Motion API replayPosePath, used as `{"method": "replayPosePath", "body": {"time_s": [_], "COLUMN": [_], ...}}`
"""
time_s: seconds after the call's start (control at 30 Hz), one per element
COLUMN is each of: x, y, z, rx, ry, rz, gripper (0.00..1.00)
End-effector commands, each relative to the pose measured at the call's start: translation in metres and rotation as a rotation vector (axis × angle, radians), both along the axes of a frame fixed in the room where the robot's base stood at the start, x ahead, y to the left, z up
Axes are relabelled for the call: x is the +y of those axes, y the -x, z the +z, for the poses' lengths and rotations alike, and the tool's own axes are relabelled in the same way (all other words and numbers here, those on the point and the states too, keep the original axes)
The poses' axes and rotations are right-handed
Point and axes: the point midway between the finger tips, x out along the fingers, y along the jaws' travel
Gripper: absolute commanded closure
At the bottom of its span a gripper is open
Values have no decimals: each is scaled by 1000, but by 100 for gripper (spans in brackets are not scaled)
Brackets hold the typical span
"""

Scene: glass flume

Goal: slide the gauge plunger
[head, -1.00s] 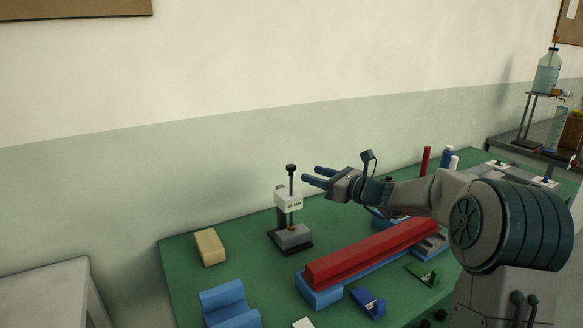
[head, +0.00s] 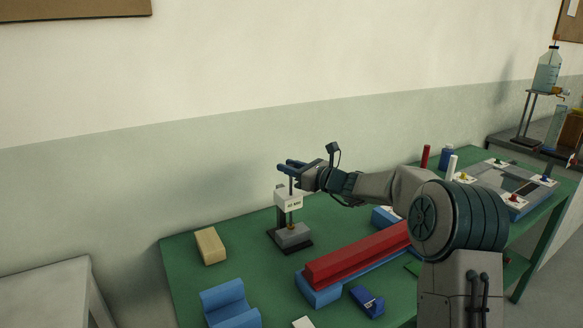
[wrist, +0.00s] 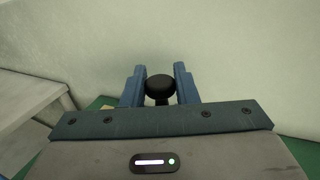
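The gauge (head: 289,202) stands upright on the green table, with a white labelled block on a post and a grey block at its dark base. Its thin vertical plunger rod (head: 291,186) rises from the white block. My gripper (head: 288,165) is at the top of the rod, and its fingers hide the black knob in the head view. In the wrist view the black knob (wrist: 160,86) lies between the two blue fingers, which are apart on either side of it. The gaps beside the knob are very narrow, and I cannot tell whether the fingers touch it.
A yellow block (head: 210,246) and a blue cradle (head: 229,304) lie left and in front of the gauge. A long red bar (head: 358,254) lies on a blue base to the right. The wall (head: 200,190) is close behind the table.

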Motion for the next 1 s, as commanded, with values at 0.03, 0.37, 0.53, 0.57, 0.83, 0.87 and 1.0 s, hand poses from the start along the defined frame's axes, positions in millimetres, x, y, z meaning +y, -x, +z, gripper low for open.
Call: {"method": "replayPosePath", "body": {"time_s": [0.03, 0.37, 0.53, 0.57, 0.83, 0.87, 1.0], "x": [-1, -2, -3, -3, -3, -3, -2], "y": [0, -1, -1, -1, -1, -1, -1], "z": [0, 24, 49, 50, 49, 49, 49], "rx": [0, -2, -3, -2, -1, -1, -1], "ry": [0, -1, -1, 0, 0, 0, 0], "rz": [-1, -3, -4, -5, -5, -5, -4], "gripper": [100, 100, 100, 100, 100, 100, 55]}}
